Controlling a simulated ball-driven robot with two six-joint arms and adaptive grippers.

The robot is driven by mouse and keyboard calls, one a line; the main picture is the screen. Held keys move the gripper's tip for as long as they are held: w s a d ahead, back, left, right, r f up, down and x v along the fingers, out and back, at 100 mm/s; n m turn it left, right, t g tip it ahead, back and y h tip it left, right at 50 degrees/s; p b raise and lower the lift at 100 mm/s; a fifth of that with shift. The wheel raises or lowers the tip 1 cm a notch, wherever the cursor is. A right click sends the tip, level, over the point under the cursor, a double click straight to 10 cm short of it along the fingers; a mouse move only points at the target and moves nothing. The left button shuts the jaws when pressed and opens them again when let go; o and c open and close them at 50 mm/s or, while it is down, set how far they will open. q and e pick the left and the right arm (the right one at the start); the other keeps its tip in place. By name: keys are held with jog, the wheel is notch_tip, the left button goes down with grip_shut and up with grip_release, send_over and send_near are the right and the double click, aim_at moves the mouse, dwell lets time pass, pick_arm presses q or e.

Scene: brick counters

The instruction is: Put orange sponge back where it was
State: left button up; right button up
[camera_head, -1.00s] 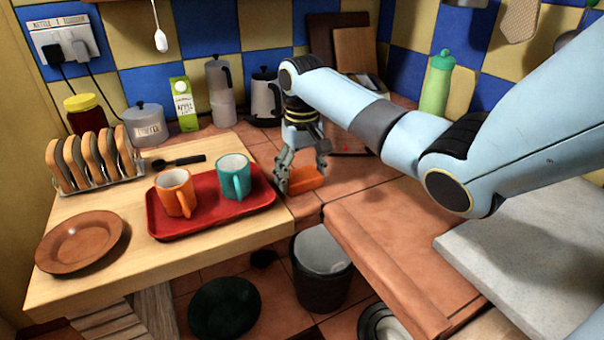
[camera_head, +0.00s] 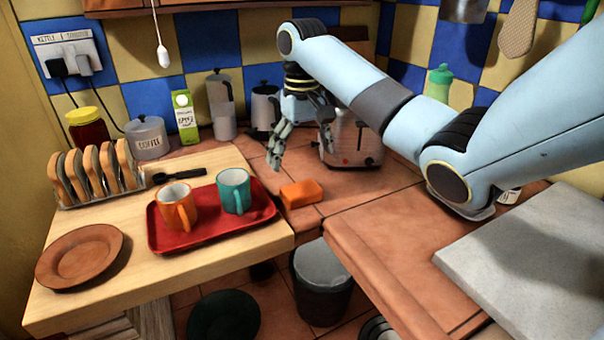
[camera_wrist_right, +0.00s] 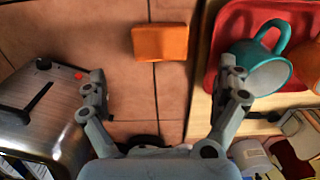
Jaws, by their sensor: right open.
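The orange sponge (camera_head: 301,193) lies on the terracotta tiled counter, just right of the red tray (camera_head: 255,214) and close to the wooden board's edge. It also shows in the right wrist view (camera_wrist_right: 160,42), flat on the tiles and free of the fingers. My right gripper (camera_head: 301,152) is open and empty. It hangs above and behind the sponge, clear of it. In the right wrist view its fingers (camera_wrist_right: 165,92) are spread wide with only tiles between them. My left gripper is not in view.
An orange mug (camera_head: 174,205) and a teal mug (camera_head: 233,191) stand on the tray. A metal toaster (camera_head: 352,143) is right of my right gripper. A brown plate (camera_head: 78,256) and a toast rack (camera_head: 97,175) are at left. Bare tiles lie right of the sponge.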

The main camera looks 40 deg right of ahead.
jog(key=shift+r, duration=1.65)
